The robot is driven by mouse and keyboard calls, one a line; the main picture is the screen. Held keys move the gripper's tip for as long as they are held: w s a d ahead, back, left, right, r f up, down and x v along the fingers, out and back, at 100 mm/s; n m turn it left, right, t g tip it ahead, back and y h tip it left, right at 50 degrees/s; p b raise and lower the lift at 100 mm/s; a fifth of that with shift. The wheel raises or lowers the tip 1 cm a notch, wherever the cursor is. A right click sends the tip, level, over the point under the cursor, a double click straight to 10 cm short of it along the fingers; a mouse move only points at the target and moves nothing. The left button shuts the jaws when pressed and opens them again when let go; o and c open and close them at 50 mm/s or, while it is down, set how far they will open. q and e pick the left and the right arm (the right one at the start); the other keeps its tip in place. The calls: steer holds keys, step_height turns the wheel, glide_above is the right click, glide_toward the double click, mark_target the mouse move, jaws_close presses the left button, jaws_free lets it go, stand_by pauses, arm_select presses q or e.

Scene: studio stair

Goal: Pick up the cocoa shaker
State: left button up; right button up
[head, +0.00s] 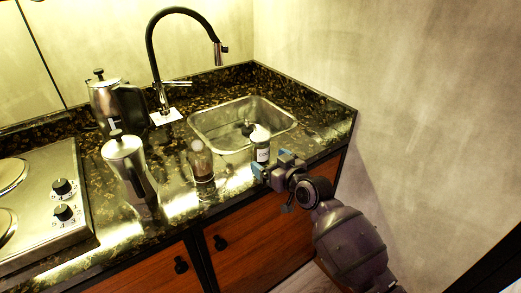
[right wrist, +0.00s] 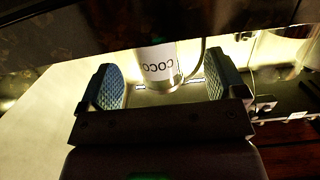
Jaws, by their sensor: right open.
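The cocoa shaker (head: 262,152) is a small cylinder with a white label and a pale top. It stands upright on the dark stone counter, at the front rim of the sink. My right gripper (head: 276,170) is at the counter's front edge, just in front of the shaker. In the right wrist view the shaker (right wrist: 158,62), with "COCO" legible on its label, shows between the two blue-padded fingers (right wrist: 169,88). The fingers are open, with a gap on each side of it. My left gripper is not in view.
A glass jar with a round stopper (head: 202,165) stands left of the shaker. Two metal pots (head: 126,160) (head: 103,103) stand farther left, beside the hob (head: 40,205). The sink (head: 221,142) lies behind, with a tall black tap (head: 151,55). A wall rises at right.

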mark_target(266, 155)
steer(key=shift+w+d+r+b+x, duration=0.1)
steer(key=shift+b+x, duration=0.15)
steer(key=shift+x, duration=1)
steer(key=shift+w+d+r+b+x, duration=0.1)
steer(key=shift+d+b+x, duration=0.1)
steer(key=shift+x, duration=1.1)
steer(key=shift+c, duration=0.4)
steer(key=c, duration=1.1)
